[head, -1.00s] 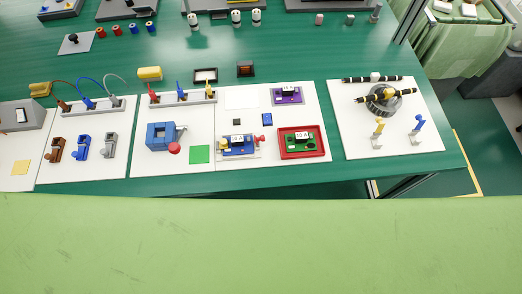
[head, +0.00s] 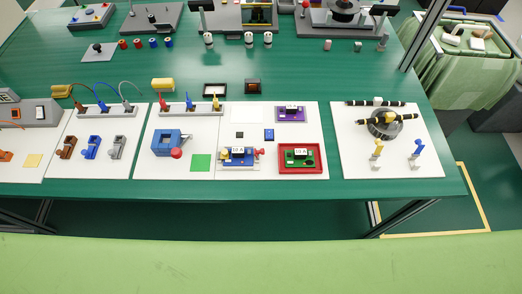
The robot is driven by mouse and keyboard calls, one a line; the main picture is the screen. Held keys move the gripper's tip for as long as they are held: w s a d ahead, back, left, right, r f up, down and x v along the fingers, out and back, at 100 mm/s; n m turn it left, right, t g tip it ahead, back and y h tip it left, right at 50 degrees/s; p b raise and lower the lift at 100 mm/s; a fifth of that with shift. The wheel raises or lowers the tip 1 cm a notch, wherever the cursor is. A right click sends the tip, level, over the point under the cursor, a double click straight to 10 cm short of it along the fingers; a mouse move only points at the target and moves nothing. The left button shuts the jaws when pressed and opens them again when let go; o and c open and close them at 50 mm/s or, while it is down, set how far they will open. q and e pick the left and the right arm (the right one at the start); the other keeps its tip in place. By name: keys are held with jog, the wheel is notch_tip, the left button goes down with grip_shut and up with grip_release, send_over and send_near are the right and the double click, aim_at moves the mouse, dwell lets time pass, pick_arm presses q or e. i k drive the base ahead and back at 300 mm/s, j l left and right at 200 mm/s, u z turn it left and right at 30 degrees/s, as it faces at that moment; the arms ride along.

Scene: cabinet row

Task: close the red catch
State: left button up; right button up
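No part is plainly a red catch. Small red parts include a red upright piece (head: 163,105) on the grey strip (head: 190,108) and a red round knob (head: 176,153) at the front of a blue block (head: 166,140). A reddish-brown latch-like part (head: 67,147) stands on the white board at left, beside a blue one (head: 91,147) and a grey one (head: 117,146). Whether any of these is open or closed is too small to tell. Neither of my grippers is in the head view.
The green table (head: 290,75) carries white boards along its near edge. A red tray (head: 301,170) with a green part lies right of the middle. A ring with black and yellow rods (head: 384,124) stands on the right board (head: 348,160). Grey fixtures (head: 152,18) line the back.

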aim_at(262, 151)
jog(key=k+l+u, duration=0.15)
jog(key=l+u, duration=0.15)
jog(key=l, duration=0.2)
jog(key=k+l+u, duration=0.15)
jog(key=l+u, duration=0.15)
jog(key=l, duration=0.2)
jog(key=k+l+u, duration=0.6)
jog(key=l, duration=0.15)
jog(key=i+l, duration=0.05)
